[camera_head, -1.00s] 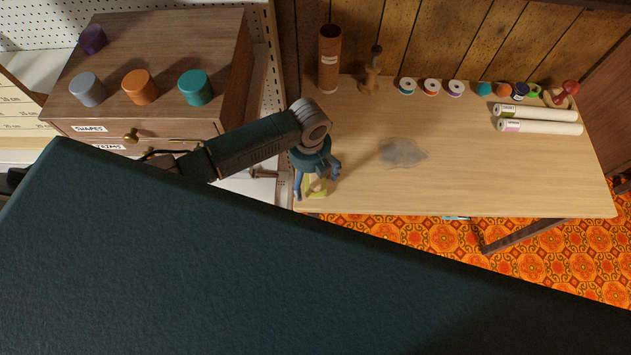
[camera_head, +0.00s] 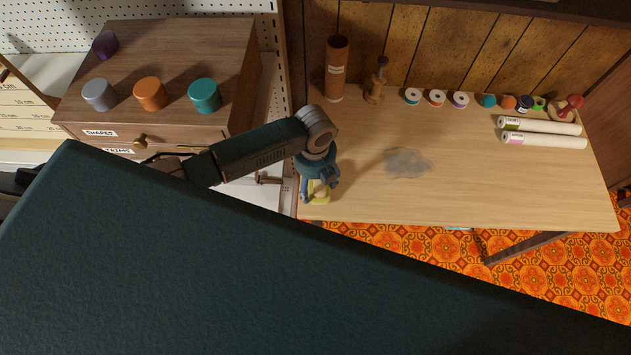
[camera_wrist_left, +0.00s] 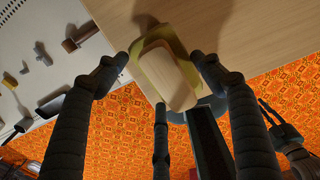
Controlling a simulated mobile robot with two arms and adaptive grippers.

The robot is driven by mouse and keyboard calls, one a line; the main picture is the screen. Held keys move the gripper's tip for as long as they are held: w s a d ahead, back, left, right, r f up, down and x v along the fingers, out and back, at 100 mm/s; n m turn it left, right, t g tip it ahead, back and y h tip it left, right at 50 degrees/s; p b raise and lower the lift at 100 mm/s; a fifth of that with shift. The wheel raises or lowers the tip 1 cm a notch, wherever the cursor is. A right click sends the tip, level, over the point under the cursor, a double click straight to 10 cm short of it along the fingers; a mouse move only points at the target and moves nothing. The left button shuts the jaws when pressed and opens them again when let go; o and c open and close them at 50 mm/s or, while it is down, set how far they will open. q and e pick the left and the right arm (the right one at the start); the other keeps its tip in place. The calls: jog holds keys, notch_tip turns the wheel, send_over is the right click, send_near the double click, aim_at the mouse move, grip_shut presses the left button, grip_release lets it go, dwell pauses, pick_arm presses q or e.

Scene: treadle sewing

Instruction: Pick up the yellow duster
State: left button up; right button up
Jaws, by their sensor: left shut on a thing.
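The yellow duster (camera_head: 320,199) is at the near left corner of the wooden table. It has a pale wooden block handle on a yellow pad, and it shows in the left wrist view (camera_wrist_left: 165,78). My left gripper (camera_head: 319,190) is over it, pointing down, with its fingers around the handle and shut on it. In the left wrist view my left gripper's dark fingers (camera_wrist_left: 165,85) flank the block. I cannot tell whether the pad is clear of the tabletop. Part of my right gripper (camera_wrist_left: 280,125) seems to show at the right of the wrist view, its jaw state unclear.
A grey dusty patch (camera_head: 408,162) lies mid-table (camera_head: 470,195). A brown tube (camera_head: 337,70), a wooden stand (camera_head: 377,82), several spools and two white rolls (camera_head: 543,140) line the back. A drawer cabinet (camera_head: 190,50) stands left. Open tabletop surrounds the patch.

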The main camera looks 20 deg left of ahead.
pick_arm(q)
notch_tip(320, 180, up, 6)
jog(key=p, duration=0.5)
notch_tip(320, 180, up, 13)
